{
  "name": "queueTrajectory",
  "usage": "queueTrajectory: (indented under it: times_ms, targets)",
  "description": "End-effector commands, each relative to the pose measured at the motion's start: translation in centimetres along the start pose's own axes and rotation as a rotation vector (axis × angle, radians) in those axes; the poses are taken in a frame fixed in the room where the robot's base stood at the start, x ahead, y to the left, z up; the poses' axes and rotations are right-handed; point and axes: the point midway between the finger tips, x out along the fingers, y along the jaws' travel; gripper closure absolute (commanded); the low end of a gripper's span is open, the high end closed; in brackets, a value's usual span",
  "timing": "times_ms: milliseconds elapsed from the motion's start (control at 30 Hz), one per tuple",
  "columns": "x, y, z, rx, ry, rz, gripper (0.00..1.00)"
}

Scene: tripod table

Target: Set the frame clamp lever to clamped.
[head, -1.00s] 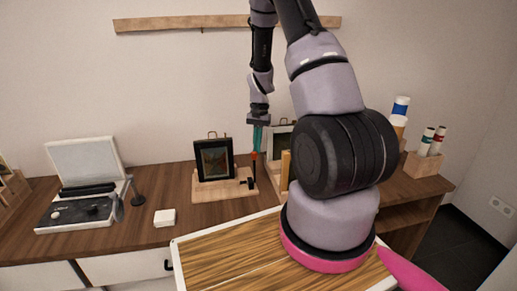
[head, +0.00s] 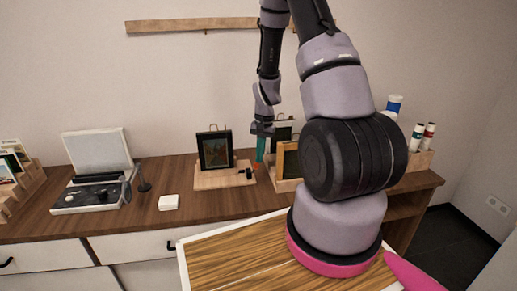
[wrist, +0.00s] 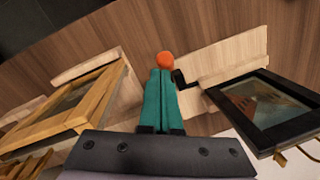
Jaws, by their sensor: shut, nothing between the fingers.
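A black picture frame (head: 215,150) stands on a pale wooden base (head: 222,180) on the long table. A small black clamp part (head: 246,174) sits at the base's right end. In the wrist view, the frame (wrist: 268,103) is at the right, and the clamp's black part (wrist: 180,79) juts from the base (wrist: 222,62) towards an orange-red knob (wrist: 165,59). My gripper (head: 260,158) is shut and empty, just right of the clamp. Its teal fingers (wrist: 161,78) end at the knob and partly cover it; I cannot tell whether they touch.
A second stand with a yellow wooden frame (head: 287,160) is close on the gripper's right. A white block (head: 168,202) and a record-player-like device (head: 92,195) are to the left. Rolled tubes (head: 423,135) stand at the right. Bare tabletop lies between block and base.

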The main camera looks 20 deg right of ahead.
Motion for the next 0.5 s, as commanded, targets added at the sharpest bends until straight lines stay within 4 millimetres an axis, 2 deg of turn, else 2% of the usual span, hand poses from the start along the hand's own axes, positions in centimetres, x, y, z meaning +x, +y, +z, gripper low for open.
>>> queueTrajectory:
  times_ms: [200,500]
  targets:
    - [1.5,1.1,1.8,0.001,-0.003,0.001,1.00]
    - [3.0,1.9,3.1,0.001,-0.004,0.002,1.00]
